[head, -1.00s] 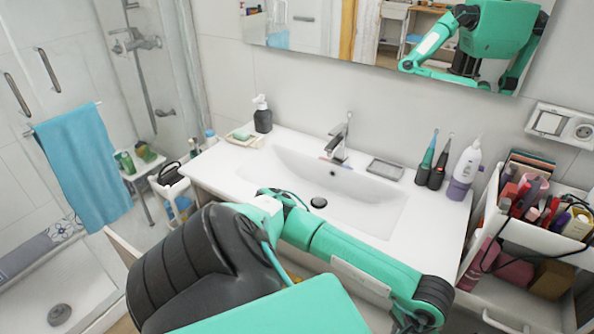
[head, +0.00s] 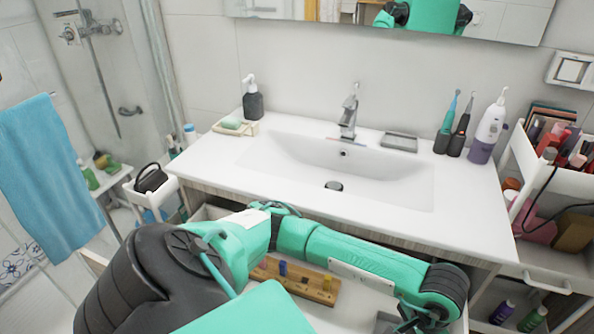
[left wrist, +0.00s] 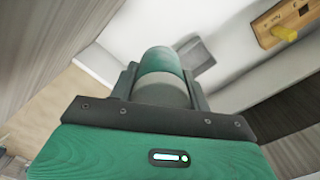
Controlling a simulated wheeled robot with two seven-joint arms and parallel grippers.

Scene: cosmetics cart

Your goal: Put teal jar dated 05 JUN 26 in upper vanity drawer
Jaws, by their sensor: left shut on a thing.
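The teal jar (left wrist: 162,65), with a pale grey band, shows in the left wrist view between the dark fingers of my left gripper (left wrist: 160,85), which is shut on it. No date can be read on it. The jar is over the pale interior of an open vanity drawer (left wrist: 240,60), apparently still above its floor. In the head view the open drawer (head: 350,297) lies below the sink counter, partly hidden by my left arm. There my left gripper is mostly cut off at the bottom edge, and the jar cannot be made out. My right gripper is not in view.
A wooden block with coloured pegs (head: 295,281) lies in the drawer; it also shows in the left wrist view (left wrist: 285,22). A small grey tray (left wrist: 198,57) lies close to the jar. The counter (head: 470,205) overhangs the drawer. A cart (head: 545,255) stands right.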

